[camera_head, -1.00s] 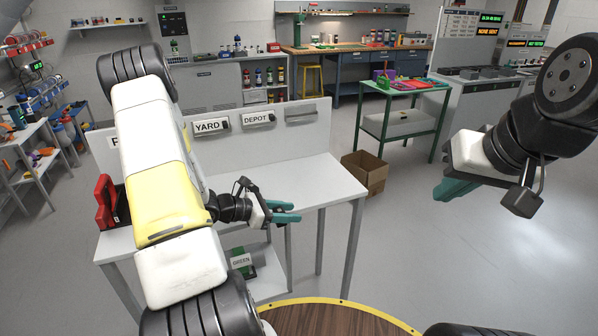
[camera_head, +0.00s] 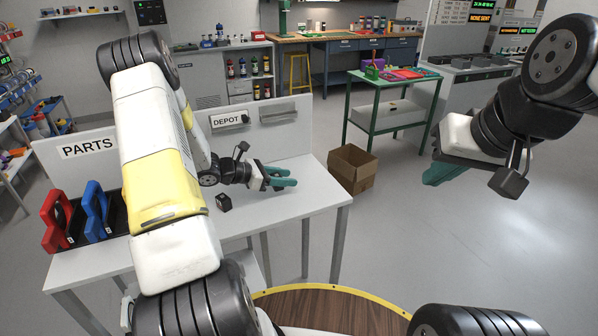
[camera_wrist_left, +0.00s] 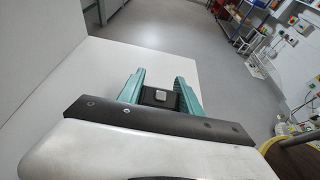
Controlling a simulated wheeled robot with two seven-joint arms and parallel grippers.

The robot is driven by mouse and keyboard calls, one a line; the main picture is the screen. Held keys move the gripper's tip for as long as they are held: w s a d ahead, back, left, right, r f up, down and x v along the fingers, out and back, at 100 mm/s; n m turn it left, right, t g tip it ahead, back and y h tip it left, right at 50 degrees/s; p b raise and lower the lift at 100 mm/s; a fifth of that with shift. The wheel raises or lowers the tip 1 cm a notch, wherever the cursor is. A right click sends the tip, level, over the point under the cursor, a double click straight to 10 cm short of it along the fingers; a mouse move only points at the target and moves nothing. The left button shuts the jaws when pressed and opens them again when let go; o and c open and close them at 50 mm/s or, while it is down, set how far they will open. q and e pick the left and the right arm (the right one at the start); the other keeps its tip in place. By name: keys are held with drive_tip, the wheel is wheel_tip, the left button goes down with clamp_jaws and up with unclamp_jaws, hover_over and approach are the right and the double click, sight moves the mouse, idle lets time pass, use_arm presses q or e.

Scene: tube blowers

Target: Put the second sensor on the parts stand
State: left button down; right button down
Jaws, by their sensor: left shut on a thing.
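The parts stand (camera_head: 290,205) is a white table with a back panel, signed PARTS (camera_head: 88,148) at its left end. My left gripper (camera_head: 278,178) is above the right part of its top. In the left wrist view its teal fingers (camera_wrist_left: 160,92) are shut on a small dark block with a pale patch, the sensor (camera_wrist_left: 158,97). The sensor is hardly visible in the head view. A small black cube (camera_head: 223,202), perhaps another sensor, rests on the stand's top, left of the gripper. My right gripper (camera_head: 438,172) hangs over open floor at the right; its finger gap is unclear.
A red-handled item (camera_head: 56,222) and a blue one (camera_head: 95,212) stand in dark holders at the stand's left end. A DEPOT sign (camera_head: 227,121) is on the back panel. A cardboard box (camera_head: 352,170) is on the floor beyond the stand's right end. My left arm hides the stand's middle.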

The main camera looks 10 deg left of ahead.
sight(292, 190)
use_arm(q)
drive_tip(key=shift+w+d+f, duration=0.1)
drive_tip(key=shift+w+d, duration=0.25)
drive_tip(key=shift+w, duration=0.35)
drive_tip(key=shift+w+d+f, duration=0.1)
drive_tip(key=shift+w+d, duration=0.25)
drive_tip(key=shift+w, duration=0.35)
drive_tip(key=shift+w+f, duration=0.1)
drive_tip(key=shift+f, duration=1.6)
drive_tip(key=shift+f, duration=0.1)
drive_tip(key=c, duration=0.8)
unclamp_jaws()
